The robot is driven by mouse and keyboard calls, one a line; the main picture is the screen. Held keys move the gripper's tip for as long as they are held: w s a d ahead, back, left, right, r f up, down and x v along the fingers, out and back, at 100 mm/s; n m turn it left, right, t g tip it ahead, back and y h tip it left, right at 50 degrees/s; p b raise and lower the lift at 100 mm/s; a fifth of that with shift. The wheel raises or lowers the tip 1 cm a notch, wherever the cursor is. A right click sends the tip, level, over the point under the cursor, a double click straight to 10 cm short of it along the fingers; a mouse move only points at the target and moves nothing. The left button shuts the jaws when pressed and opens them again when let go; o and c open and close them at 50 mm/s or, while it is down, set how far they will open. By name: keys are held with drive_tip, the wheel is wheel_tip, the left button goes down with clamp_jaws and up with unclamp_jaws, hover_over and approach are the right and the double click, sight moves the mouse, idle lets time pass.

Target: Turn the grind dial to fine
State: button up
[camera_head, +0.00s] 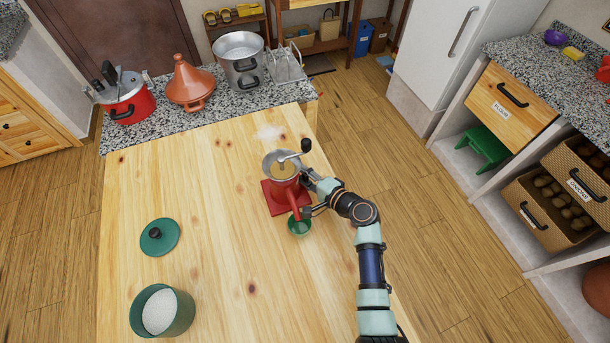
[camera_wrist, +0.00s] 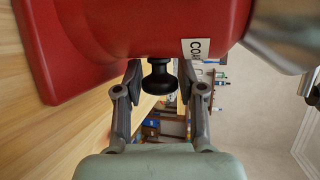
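The red grinder (camera_head: 284,188) stands on the wooden table, with a metal hopper and a crank on top. In the wrist view its red body (camera_wrist: 150,28) fills the upper part, with a partly cut-off white label starting "CO". A small black knob (camera_wrist: 158,78) sticks out of the body; it looks like the dial. My gripper (camera_wrist: 159,82) is open, with one finger on each side of the knob and small gaps visible. In the head view my gripper (camera_head: 309,197) is at the grinder's right side; the knob cannot be made out there.
A green cup (camera_head: 299,227) sits in front of the grinder, close to my gripper. The crank's black handle (camera_head: 306,145) overhangs above. A green lid (camera_head: 160,237) and a green canister (camera_head: 162,311) with white contents are at left. The table between is clear.

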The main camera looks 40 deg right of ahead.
clamp_jaws()
drive_tip(key=p, duration=0.2)
drive_tip(key=shift+r+g+p, duration=0.3)
drive_tip(key=shift+r, duration=0.1)
drive_tip(key=shift+r+g+p, duration=0.15)
drive_tip(key=shift+g+p, duration=0.25)
drive_tip(key=shift+p, duration=0.6)
drive_tip(key=shift+f+m+g+p, duration=0.25)
drive_tip(key=shift+g+p, duration=0.25)
drive_tip(key=shift+p, duration=0.6)
drive_tip(key=shift+f, duration=0.25)
drive_tip(key=shift+o, duration=1.3)
unclamp_jaws()
drive_tip(key=shift+f, duration=0.1)
